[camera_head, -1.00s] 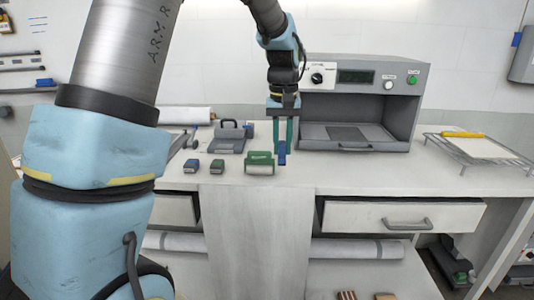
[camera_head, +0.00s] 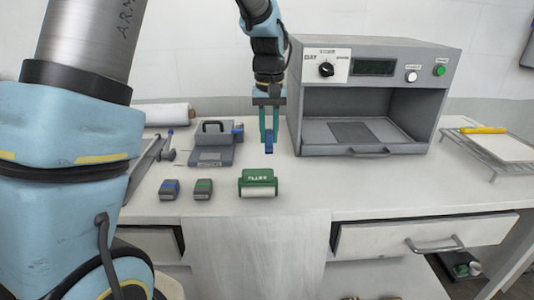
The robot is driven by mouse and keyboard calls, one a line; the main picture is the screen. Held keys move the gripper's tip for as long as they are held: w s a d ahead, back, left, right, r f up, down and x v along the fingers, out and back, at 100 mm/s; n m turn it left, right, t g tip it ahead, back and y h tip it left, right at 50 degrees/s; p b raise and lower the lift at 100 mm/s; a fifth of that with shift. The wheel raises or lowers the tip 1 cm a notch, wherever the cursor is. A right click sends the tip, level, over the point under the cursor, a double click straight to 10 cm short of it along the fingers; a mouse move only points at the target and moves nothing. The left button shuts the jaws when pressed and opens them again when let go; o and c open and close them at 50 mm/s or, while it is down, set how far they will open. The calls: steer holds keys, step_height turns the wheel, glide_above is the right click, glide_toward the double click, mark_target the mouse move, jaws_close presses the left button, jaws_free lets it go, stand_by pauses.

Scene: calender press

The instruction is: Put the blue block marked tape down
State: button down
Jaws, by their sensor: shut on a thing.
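The blue block (camera_head: 269,144) is a small upright piece held between the fingertips of my gripper (camera_head: 269,136). My gripper points down and is shut on it, left of the grey oven-like machine. The block appears above or just behind the green roller piece (camera_head: 258,181); its exact height over the counter is hard to judge. Any marking on the block is too small to read.
On the white counter (camera_head: 300,196) a blue-and-grey piece (camera_head: 170,189) and a green-and-grey piece (camera_head: 203,189) stand at front left. A grey handled device (camera_head: 212,153) sits behind them. The machine (camera_head: 366,148) stands right, with a wire rack (camera_head: 490,158) beyond.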

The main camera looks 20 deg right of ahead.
mark_target(269, 145)
steer(key=shift+f+p, duration=0.7)
steer(key=shift+f, duration=2.35)
steer(key=shift+f, duration=0.1)
steer(key=c, duration=0.7)
jaws_free()
steer(key=shift+c, duration=0.2)
step_height(269, 145, up, 12)
steer(key=shift+a+r+b, duration=0.1)
steer(key=shift+b, duration=1.15)
